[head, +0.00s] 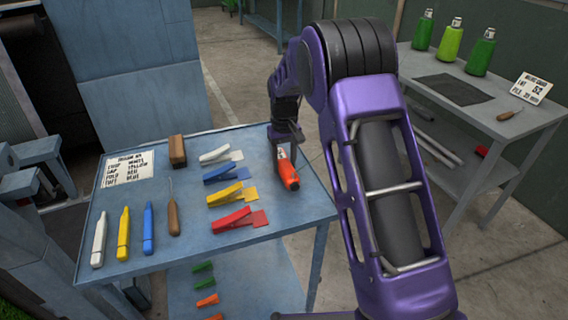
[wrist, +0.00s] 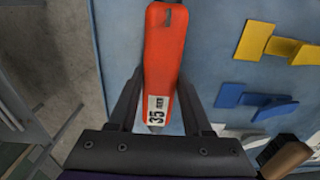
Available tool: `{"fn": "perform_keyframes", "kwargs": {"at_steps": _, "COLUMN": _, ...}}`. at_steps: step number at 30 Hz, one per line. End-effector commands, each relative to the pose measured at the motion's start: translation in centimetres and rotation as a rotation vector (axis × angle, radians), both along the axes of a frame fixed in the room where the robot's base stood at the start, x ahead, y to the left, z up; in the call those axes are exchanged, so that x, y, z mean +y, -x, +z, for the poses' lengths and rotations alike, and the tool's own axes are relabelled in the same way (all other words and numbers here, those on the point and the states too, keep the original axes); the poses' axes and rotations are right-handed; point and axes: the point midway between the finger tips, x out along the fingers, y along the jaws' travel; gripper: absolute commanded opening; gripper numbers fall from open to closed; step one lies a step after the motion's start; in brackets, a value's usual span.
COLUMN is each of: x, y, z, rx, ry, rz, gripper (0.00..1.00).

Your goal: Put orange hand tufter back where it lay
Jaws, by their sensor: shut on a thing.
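The orange hand tufter (head: 288,172) is at the right part of the blue table (head: 270,215) in the head view. My gripper (head: 285,145) is over its far end and shut on it. In the wrist view the tufter (wrist: 163,60) lies lengthwise between the two fingers of my gripper (wrist: 160,95), with a white label marked 35 near the palm. I cannot tell whether the tufter touches the table or hangs just above it.
White, blue, yellow and red clips (head: 232,220) lie left of the tufter. Further left are a wooden block (head: 177,151), a wooden-handled tool (head: 173,215), several slim coloured tools (head: 148,228) and a printed card (head: 129,168). A side table (head: 520,125) with green bottles (head: 481,55) stands right.

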Motion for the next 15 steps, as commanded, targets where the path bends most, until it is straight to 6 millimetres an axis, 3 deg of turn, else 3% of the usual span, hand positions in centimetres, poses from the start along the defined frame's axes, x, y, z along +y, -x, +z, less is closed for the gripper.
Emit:
{"fn": "perform_keyframes", "kwargs": {"at_steps": 11, "x": 0.03, "y": -0.05, "z": -0.54, "rx": -0.003, "ry": -0.001, "rz": 0.000, "gripper": 0.00}}
{"fn": "perform_keyframes", "kwargs": {"at_steps": 12, "x": 0.02, "y": -0.02, "z": -0.49, "rx": -0.001, "ry": 0.000, "rz": 0.000, "gripper": 0.57}}
{"fn": "perform_keyframes", "kwargs": {"at_steps": 15, "x": 0.02, "y": -0.02, "z": -0.49, "rx": -0.001, "ry": 0.000, "rz": 0.000, "gripper": 0.75}}
